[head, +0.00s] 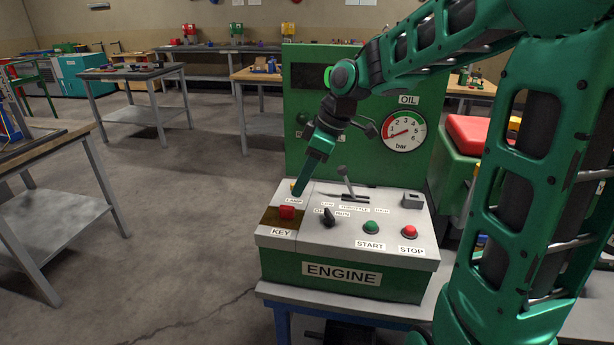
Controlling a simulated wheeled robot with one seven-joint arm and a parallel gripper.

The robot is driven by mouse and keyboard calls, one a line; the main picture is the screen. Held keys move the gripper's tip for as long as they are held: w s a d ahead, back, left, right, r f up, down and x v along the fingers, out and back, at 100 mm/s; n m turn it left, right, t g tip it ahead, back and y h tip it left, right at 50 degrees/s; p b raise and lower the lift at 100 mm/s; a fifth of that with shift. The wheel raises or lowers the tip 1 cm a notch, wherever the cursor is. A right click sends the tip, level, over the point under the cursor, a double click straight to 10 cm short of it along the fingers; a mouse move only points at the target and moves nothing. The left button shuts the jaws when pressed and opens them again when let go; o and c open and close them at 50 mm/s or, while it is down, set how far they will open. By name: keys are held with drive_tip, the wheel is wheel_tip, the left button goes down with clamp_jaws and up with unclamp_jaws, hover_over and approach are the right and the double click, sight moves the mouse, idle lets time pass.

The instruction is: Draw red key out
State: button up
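The red key (287,212) sits on a dark yellowish patch at the left end of the engine control box (403,244), above the KEY label. My gripper (300,190) hangs from my green arm just above and behind the key, near the LAMP label. A small gap seems to show between its tip and the key. The fingers are seen edge-on and small, so their opening is unclear. I cannot tell how deep the key sits.
On the box are a black run switch (329,217), a throttle lever (346,183), a green start button (371,227) and a red stop button (409,231). A green panel with an oil gauge (403,132) rises behind. Open floor lies to the left.

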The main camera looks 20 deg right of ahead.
sight(289, 207)
drive_tip(key=x, duration=0.9)
drive_tip(key=shift+f, duration=0.35)
clamp_jaws()
